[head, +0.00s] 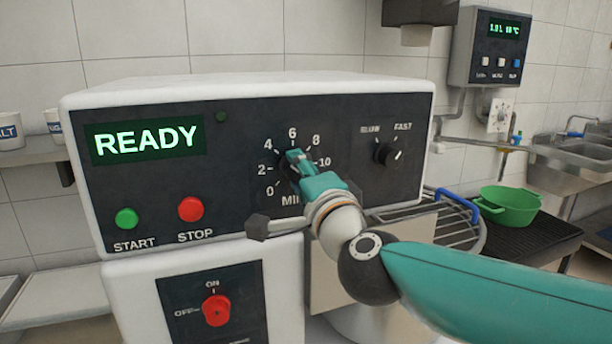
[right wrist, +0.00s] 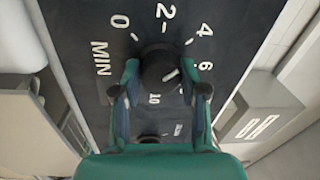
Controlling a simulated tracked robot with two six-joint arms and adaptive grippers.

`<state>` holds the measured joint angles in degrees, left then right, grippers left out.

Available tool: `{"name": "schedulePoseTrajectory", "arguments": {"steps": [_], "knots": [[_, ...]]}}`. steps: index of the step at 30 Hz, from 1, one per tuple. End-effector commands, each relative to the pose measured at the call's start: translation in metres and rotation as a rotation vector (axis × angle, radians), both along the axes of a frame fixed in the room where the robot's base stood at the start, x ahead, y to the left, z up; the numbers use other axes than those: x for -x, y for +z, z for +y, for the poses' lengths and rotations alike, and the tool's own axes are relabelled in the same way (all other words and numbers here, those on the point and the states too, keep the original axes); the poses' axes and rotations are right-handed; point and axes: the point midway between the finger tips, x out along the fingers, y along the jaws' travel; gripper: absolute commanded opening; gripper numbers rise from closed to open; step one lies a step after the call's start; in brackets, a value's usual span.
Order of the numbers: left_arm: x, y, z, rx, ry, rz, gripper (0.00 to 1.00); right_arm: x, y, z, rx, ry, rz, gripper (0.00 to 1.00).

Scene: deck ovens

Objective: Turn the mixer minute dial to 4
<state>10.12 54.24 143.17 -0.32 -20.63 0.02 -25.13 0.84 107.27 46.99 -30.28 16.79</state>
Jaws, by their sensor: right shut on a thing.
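The mixer minute dial (right wrist: 158,66) is a black round knob on a dark panel, with white numbers from 0 to 10 around it. My right gripper (head: 294,160) reaches it from the lower right in the head view and covers most of it. In the right wrist view my right gripper (right wrist: 160,82) has one finger on each side of the knob, shut on it. A white mark on the knob shows on the side facing 6 and 8; I cannot read the exact setting. The mixer display (head: 146,138) reads READY. My left gripper is out of view.
The panel also has a green START button (head: 126,218), a red STOP button (head: 191,208) and a speed knob (head: 388,154). A red OFF/ON switch (head: 216,310) sits below. A green colander (head: 509,206) stands at right.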

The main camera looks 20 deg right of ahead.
Motion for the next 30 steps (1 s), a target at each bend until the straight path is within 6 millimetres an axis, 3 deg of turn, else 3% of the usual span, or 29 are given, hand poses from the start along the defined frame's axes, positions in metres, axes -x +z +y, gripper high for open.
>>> {"name": "schedulePoseTrajectory", "arguments": {"steps": [9,10,14,25,30], "knots": [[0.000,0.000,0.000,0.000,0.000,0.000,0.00,0.000,0.002,-0.004,-0.004,-0.011,-0.005,0.08],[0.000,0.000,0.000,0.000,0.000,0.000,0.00,0.000,0.002,-0.004,-0.004,-0.011,-0.005,0.44],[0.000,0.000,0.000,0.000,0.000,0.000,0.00,0.000,0.001,-0.003,-0.003,-0.009,-0.003,0.66],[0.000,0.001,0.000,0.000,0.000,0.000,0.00,0.002,0.000,-0.001,-0.001,-0.003,0.000,0.68],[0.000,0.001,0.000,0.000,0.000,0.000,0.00,0.018,0.000,-0.001,-0.002,-0.002,-0.002,0.68]]}}
